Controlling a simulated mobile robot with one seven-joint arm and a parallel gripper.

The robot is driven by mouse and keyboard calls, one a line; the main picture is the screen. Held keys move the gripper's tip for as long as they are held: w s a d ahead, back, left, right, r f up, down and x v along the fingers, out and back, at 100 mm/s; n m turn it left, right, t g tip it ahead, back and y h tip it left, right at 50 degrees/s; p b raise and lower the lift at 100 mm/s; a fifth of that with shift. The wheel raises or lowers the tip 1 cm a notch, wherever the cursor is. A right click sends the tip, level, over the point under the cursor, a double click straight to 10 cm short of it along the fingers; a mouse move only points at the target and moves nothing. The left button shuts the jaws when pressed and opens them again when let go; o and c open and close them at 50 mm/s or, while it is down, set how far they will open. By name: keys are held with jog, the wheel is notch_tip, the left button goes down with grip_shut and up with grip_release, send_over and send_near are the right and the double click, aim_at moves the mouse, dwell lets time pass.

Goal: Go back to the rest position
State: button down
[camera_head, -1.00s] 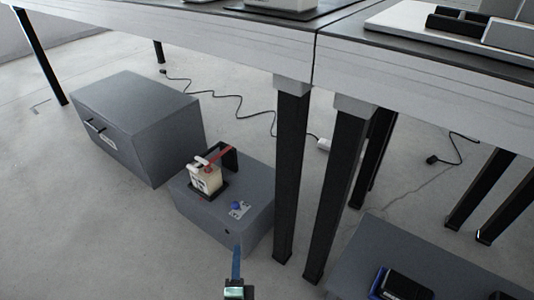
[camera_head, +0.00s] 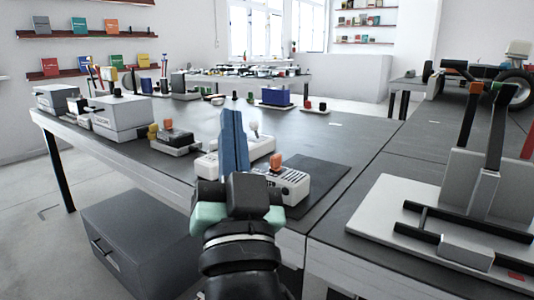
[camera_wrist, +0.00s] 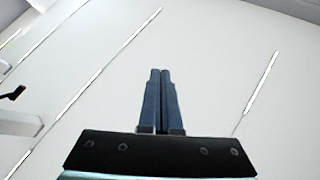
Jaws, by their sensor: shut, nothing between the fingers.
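My gripper (camera_head: 233,122) stands upright in the lower middle of the head view, with its blue fingers pointing up. In the wrist view the two blue fingers (camera_wrist: 160,85) lie together with nothing between them, in front of a pale ceiling with bright light strips. The gripper is in front of the dark workbench in the head view and hides part of it. It touches nothing that I can see.
The dark workbench (camera_head: 345,140) carries a white device with an orange knob (camera_head: 290,184) beside my gripper. A grey stand with black levers (camera_head: 400,208) is at the right. Boxes (camera_head: 120,118) stand at the left. A grey cabinet (camera_head: 140,225) sits on the floor below.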

jog(key=s+d+r+n+t+h+p, duration=0.1)
jog(key=s+d+r+h+p, duration=0.1)
jog(key=s+r, duration=0.55)
jog(key=s+d+r+n+t+h+p, duration=0.1)
jog(key=s+d+r+t+p, duration=0.2)
jog(key=r, duration=0.7)
notch_tip(320, 180, up, 37)
jog(key=s+a+g+p, duration=0.1)
jog(key=p, duration=3.6)
jog(key=shift+d, duration=0.15)
